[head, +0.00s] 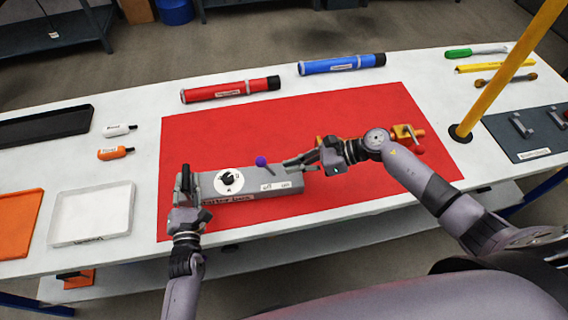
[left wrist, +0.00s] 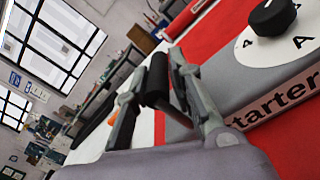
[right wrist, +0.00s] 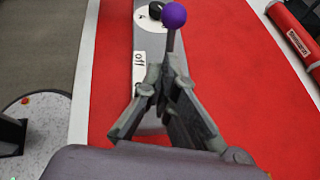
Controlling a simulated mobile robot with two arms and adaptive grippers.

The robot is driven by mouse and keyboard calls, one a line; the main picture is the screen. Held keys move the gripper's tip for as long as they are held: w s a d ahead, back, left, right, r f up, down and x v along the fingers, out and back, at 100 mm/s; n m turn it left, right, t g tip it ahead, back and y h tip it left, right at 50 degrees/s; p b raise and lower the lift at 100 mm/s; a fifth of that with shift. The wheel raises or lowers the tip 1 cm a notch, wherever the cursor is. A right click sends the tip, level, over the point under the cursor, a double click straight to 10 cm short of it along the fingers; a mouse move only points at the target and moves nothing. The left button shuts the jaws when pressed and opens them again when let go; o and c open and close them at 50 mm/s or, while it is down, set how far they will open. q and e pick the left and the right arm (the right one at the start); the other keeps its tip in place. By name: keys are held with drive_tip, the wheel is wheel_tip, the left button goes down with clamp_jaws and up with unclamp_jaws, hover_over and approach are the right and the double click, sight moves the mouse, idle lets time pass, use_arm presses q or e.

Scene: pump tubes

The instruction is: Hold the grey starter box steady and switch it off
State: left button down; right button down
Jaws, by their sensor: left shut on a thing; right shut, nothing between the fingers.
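The grey starter box (head: 250,205) lies on the red mat. Its white dial plate has a black knob (head: 228,179). A purple ball-topped lever (head: 261,161) rises right of the dial, its stem leaning toward it; labels sit in front, one reading "off" (right wrist: 139,72). My left gripper (head: 185,183) is shut on the black handle (left wrist: 157,82) at the box's left end. My right gripper (head: 290,163) is shut and empty at the box's right part. In the right wrist view its fingertips (right wrist: 173,75) are close to the lever stem; contact is unclear.
A red tube (head: 230,90) and a blue tube (head: 341,65) lie behind. An orange-yellow fitting (head: 408,132) sits right, near my right arm. A yellow post (head: 505,75) stands at the right. A white tray (head: 92,213) is at the left.

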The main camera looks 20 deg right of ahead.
use_arm(q)
drive_tip(key=shift+s+f, duration=0.15)
drive_tip(key=shift+f, duration=0.15)
drive_tip(key=c, duration=1.7)
unclamp_jaws()
drive_tip(key=o, duration=0.4)
drive_tip(key=shift+r, duration=0.2)
use_arm(e)
drive_tip(key=v, duration=1)
drive_tip(key=shift+r, duration=0.5)
drive_tip(key=shift+d, duration=0.1)
